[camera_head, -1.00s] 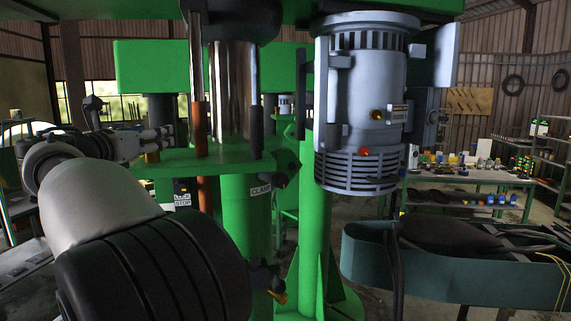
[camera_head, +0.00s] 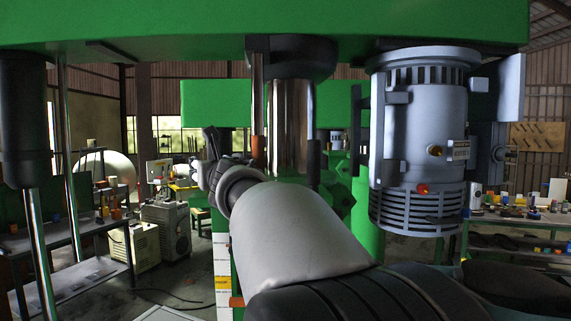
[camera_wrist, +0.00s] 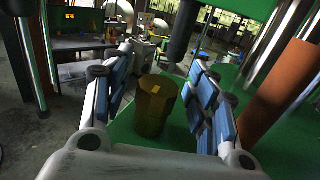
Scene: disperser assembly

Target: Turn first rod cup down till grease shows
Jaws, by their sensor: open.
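A brass-coloured, faceted cup (camera_wrist: 155,103) stands on a green surface (camera_wrist: 125,150) in the wrist view, with a small yellow patch on its top. My gripper (camera_wrist: 163,62) is open, with one blue-padded finger on each side of the cup. A gap shows on both sides of it, and the gripper holds nothing. An orange-brown rod (camera_wrist: 278,92) rises to the right of the right finger. In the head view my gripper (camera_head: 211,155) is small and partly hidden behind my arm beside the machine's steel column (camera_head: 290,125). The cup cannot be made out there.
A grey motor (camera_head: 418,140) hangs right of the column under the green machine beam (camera_head: 260,25). A dark cylinder (camera_wrist: 184,32) hangs just beyond the cup. Workbenches stand at the left (camera_head: 65,240) and right (camera_head: 525,222). Open floor shows at the lower left.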

